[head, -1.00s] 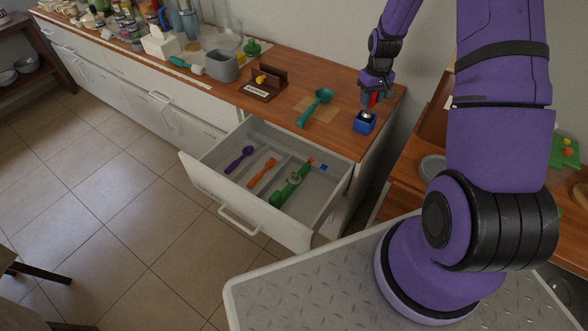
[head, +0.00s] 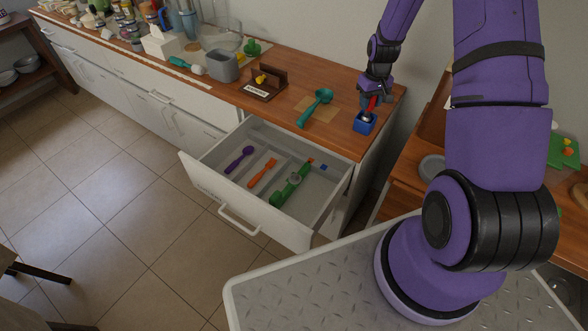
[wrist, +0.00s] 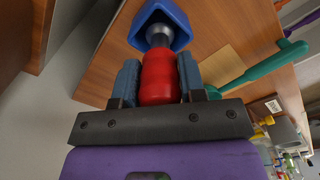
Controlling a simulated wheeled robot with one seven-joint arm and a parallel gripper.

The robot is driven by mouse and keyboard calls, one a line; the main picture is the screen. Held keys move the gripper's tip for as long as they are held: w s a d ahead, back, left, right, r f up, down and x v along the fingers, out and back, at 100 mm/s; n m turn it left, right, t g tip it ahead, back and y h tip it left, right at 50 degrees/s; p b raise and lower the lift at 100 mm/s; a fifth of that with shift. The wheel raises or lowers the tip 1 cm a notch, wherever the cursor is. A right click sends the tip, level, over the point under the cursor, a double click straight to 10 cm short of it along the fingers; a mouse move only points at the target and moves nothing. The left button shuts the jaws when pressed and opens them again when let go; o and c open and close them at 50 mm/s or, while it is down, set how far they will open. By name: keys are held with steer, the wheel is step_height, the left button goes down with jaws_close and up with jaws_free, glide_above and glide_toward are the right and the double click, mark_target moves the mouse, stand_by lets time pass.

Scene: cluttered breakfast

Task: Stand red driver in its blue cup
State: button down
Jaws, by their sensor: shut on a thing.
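The red driver (head: 371,103) is between the fingers of my gripper (head: 373,98), which is shut on its red handle. The wrist view shows the handle (wrist: 160,80) between the two blue-grey fingers of my gripper (wrist: 160,72). The blue cup (head: 364,123) stands near the right end of the wooden counter, directly below my gripper. In the wrist view the driver's metal shaft reaches into the mouth of the blue cup (wrist: 182,16). The tip is hidden inside, so I cannot tell whether it touches the bottom.
A teal scoop (head: 316,105) lies left of the cup on the counter (head: 340,137). A dark wooden holder (head: 264,85) stands further left. The open drawer (head: 240,193) below holds purple, orange and green utensils. The wall is close behind the cup.

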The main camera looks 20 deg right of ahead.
steer(key=shift+f, duration=0.6)
steer(key=c, duration=0.6)
jaws_free()
step_height(320, 180, up, 10)
steer(key=shift+r, duration=0.2)
steer(key=shift+a+r, duration=0.15)
steer(key=shift+r, duration=0.4)
steer(key=s+a+r+t, duration=0.1)
steer(key=s+a+r, duration=0.25)
steer(key=r, duration=0.35)
steer(key=s+a+r+t, duration=0.1)
steer(key=s+a+r, duration=0.25)
steer(key=r, duration=0.35)
steer(key=s+a+r, duration=0.3)
steer(key=a+r, duration=0.1)
steer(key=r, duration=0.3)
steer(key=s+a+r+t, duration=0.1)
steer(key=s+a+r, duration=0.1)
steer(key=s, duration=0.5)
steer(key=s+a+r+t, duration=0.1)
steer(key=s+a+r, duration=0.2)
steer(key=s, duration=0.3)
steer(key=s+a+r+t, duration=0.1)
steer(key=s+a+r, duration=0.1)
steer(key=s, duration=0.5)
steer(key=shift+s+a+r, duration=0.35)
steer(key=shift+a+r, duration=0.05)
steer(key=shift+r, duration=0.25)
